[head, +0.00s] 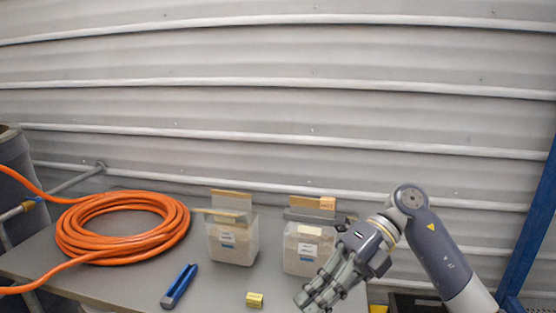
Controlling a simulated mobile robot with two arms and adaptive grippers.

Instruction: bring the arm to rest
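My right arm comes in from the right, and my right gripper (317,298) points down and to the left over the front right part of the grey table (215,289). Its fingers are seen from behind, so I cannot tell whether they are open or shut. No held thing shows at the fingertips. The gripper is in front of the right pale container (300,262) and partly covers it. My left gripper is not in view.
A left pale container (232,243) stands beside the right one. Boards show in the tops of both. A coiled orange hose (122,250) lies at the left. A blue tool (179,286) and a small yellow block (254,300) lie in front. A blue post (530,225) stands right.

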